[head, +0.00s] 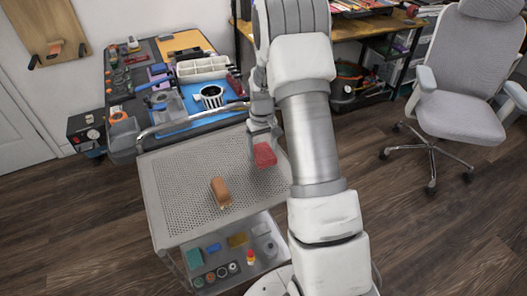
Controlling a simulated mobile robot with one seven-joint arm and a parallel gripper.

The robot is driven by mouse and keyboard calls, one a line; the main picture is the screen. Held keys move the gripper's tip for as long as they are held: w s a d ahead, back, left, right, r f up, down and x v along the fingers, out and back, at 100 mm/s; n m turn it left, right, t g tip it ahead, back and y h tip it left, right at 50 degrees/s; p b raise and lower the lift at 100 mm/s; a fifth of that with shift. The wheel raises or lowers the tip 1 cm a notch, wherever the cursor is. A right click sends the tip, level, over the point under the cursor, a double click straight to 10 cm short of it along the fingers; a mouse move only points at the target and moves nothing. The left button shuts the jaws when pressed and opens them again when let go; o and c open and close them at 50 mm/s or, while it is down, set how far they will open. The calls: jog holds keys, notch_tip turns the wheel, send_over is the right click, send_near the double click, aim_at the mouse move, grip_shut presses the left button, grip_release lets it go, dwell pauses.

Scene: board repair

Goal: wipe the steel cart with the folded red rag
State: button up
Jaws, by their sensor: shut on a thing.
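The steel cart (175,215) stands in front of me with a perforated grey top. The folded red rag (264,156) is at the right side of the cart's top, directly under my gripper (262,143). My gripper points down and is shut on the rag. The rag seems to be at or just above the top surface; I cannot tell whether it touches. Parts of my arm hide the cart's right edge.
A brown brush-like block (220,192) lies on the cart's top, left of the rag. The lower shelf holds several small items, including a yellow and red bottle (250,257). A cluttered workbench (140,70) stands behind, and a grey office chair (460,80) is at right.

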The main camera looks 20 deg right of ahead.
jog(key=shift+r+p, duration=1.5)
jog(key=shift+r, duration=1.15)
